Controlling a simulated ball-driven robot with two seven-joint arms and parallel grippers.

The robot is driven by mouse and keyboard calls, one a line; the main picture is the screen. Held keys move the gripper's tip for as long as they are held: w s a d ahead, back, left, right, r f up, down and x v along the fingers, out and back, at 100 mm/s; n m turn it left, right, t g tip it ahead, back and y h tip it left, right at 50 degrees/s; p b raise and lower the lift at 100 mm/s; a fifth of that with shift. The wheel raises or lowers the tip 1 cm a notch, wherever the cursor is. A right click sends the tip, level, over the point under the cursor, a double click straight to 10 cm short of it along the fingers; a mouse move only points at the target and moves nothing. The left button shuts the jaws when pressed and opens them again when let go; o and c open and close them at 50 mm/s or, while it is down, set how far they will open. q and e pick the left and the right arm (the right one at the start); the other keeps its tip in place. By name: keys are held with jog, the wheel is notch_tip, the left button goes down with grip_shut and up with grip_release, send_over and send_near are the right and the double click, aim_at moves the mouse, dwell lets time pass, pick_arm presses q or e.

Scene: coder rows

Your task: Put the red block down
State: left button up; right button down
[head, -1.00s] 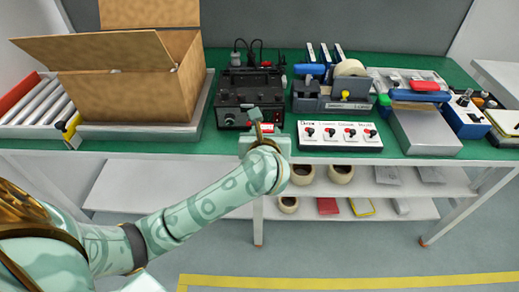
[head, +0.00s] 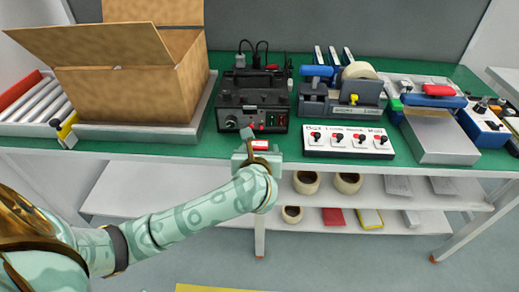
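My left arm reaches in from the left, and its gripper (head: 247,136) is at the front edge of the green bench (head: 230,151), in front of the black device. A small red patch (head: 260,145) shows right at the gripper. I cannot tell whether it is the red block in the fingers or something else. The fingers are small and seen from behind, so their opening is hidden. A separate red piece (head: 438,90) lies on the bench at the right, on top of a blue item. My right gripper is not in view.
A black device (head: 252,100) stands behind the gripper. An open cardboard box (head: 130,90) is on the left. A white switch panel (head: 348,144), a tape dispenser (head: 345,98) and a grey box (head: 438,140) fill the right.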

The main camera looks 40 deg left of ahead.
pick_arm(q)
jog(key=shift+r, duration=0.1)
jog(key=shift+r, duration=0.25)
jog(key=p+v, duration=0.5)
jog(key=v, duration=0.7)
jog(key=shift+f, duration=0.2)
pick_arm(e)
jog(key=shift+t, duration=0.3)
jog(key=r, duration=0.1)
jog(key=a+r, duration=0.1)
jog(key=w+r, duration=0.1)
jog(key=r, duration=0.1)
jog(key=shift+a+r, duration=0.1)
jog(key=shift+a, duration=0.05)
